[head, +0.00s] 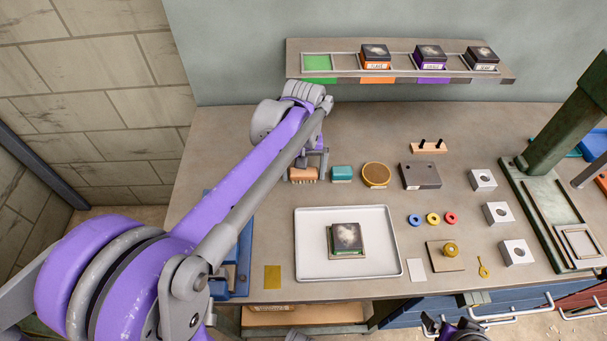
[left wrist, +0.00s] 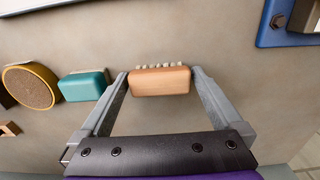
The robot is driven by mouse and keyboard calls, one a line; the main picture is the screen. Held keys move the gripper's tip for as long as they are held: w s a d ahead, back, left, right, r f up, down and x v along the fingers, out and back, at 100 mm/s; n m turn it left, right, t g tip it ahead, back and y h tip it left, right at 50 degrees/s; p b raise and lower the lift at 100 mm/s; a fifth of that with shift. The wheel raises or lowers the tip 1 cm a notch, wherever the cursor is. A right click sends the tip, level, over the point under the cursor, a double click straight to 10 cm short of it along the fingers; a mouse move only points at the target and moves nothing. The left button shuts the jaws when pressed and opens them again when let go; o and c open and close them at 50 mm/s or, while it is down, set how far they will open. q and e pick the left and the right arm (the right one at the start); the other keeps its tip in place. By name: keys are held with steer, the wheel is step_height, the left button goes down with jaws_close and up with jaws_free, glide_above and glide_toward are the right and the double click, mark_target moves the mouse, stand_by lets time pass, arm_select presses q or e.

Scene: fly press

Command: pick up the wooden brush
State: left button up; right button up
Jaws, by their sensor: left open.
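The wooden brush (head: 303,175) lies on the bench, left of a teal block, with pale bristles along one side. It also shows in the left wrist view (left wrist: 160,81). My left gripper (head: 309,163) is open at the brush. In the left wrist view its fingertips (left wrist: 160,74) stand either side of the brush ends, very close; I cannot tell whether they touch. Part of my right arm's end (head: 455,328) shows at the bottom edge of the head view, and its jaws are not clear.
Right of the brush are the teal block (head: 342,173) and a round yellow-rimmed pad (head: 376,174). A white tray (head: 388,263) with a dark-topped block (head: 347,238) lies nearer. A blue fixture (head: 243,262) is partly behind my left arm. A green press (head: 560,140) stands right.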

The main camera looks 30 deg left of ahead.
mark_target(304, 172)
arm_select(q)
steer(key=shift+c, duration=0.3)
steer(key=c, duration=1)
steer(key=shift+r, duration=0.1)
steer(key=shift+c, duration=0.2)
step_height(304, 172, up, 10)
steer(key=shift+f+p, duration=0.1)
steer(key=shift+p, duration=0.3)
steer(key=o, duration=0.7)
steer(key=c, duration=0.5)
